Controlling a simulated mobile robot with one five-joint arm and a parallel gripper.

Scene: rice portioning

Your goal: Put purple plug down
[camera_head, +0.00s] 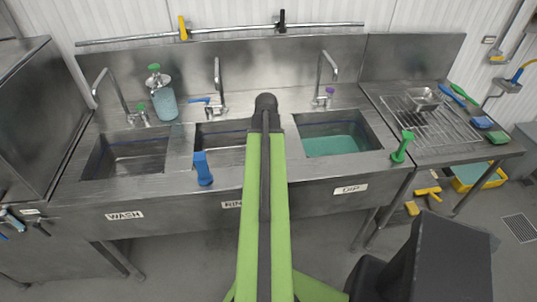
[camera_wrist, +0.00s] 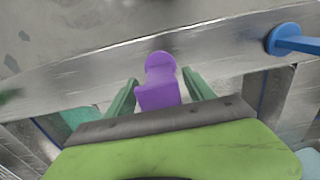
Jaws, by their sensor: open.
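The purple plug (camera_wrist: 160,82) shows in the wrist view at the front rim of the steel sink unit (camera_wrist: 215,40). It has a round knob end and a wider block end. My gripper (camera_wrist: 160,76) is open, with one green finger on each side of the plug. The gaps beside the plug are narrow, and I cannot tell whether a finger touches it. The plug's lower end is partly hidden by my gripper. In the head view my green arm hides the plug and the gripper.
The wash basin (camera_head: 128,155) and the teal-filled dip basin (camera_head: 336,146) lie behind. A drainboard rack (camera_head: 430,122) with brushes is at right.

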